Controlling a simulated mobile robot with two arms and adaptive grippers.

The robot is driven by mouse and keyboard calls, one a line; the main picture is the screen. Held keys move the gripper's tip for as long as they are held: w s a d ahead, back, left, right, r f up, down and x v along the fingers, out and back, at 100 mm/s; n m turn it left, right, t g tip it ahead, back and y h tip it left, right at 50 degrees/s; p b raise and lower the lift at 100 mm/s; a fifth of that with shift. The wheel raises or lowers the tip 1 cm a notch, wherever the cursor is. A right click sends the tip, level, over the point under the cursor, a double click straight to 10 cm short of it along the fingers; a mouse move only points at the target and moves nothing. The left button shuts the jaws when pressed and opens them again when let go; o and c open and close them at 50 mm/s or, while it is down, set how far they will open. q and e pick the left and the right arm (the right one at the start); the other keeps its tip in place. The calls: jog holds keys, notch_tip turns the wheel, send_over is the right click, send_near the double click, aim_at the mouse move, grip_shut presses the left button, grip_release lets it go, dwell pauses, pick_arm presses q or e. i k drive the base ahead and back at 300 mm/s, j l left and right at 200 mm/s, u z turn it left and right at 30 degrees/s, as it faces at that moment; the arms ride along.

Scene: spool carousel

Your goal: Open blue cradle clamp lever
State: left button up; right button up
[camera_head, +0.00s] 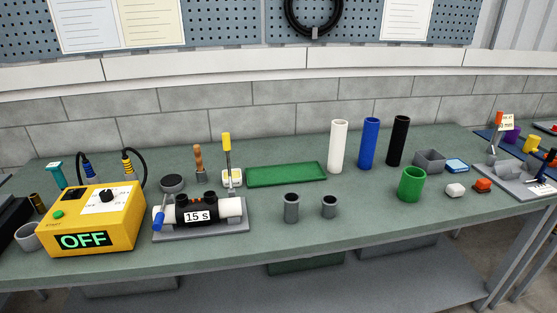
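A grey cradle base (215,232) stands left of the middle of the bench. It carries a white pipe (233,208) with a black fitting (207,206) labelled "15 s". A blue-handled lever (158,219) is at the left end of this cradle and leans steeply. A yellow-handled lever (227,143) stands upright behind the cradle's right end. Which lever position means open or shut, I cannot tell. Neither of my grippers is in view.
A yellow box (92,222) reading "OFF" stands left of the cradle, with cables behind. Grey cups (291,208), a green tray (286,175), tall white, blue and black tubes (369,143) and a green cup (411,184) stand to the right. The bench front (300,238) is mostly clear.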

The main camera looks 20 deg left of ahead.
aim_at(158, 225)
jog(key=u, duration=1.25)
